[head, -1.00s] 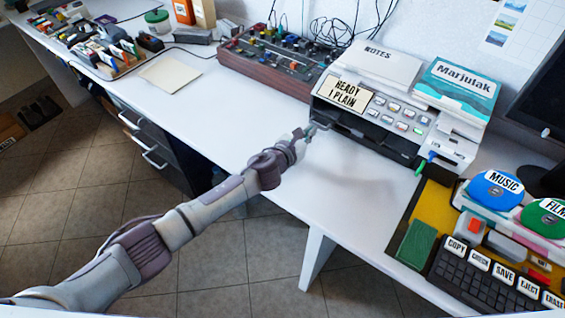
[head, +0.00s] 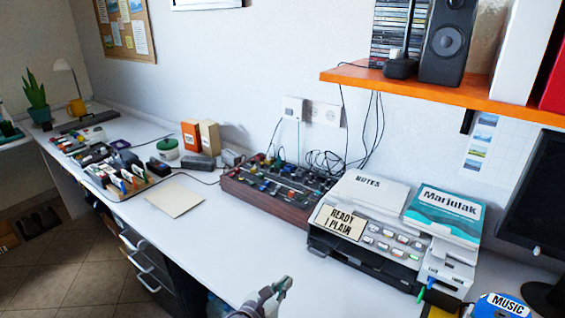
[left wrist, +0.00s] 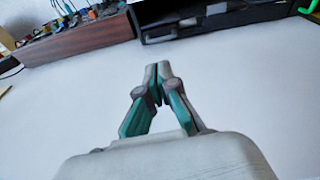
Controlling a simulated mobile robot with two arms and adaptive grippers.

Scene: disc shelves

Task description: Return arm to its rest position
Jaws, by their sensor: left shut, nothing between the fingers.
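My left gripper (head: 278,290) is at the bottom middle of the head view, above the white desk (head: 325,285), in front of the grey printer-like machine. It is shut and empty, apart from everything around it. In the left wrist view its closed fingers (left wrist: 158,75) point toward the front of the machine, with bare desk around them. Most of my left arm is below the edge of the head view. My right gripper is not in view.
An orange shelf (head: 390,85) hangs above. The desk front is mostly clear.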

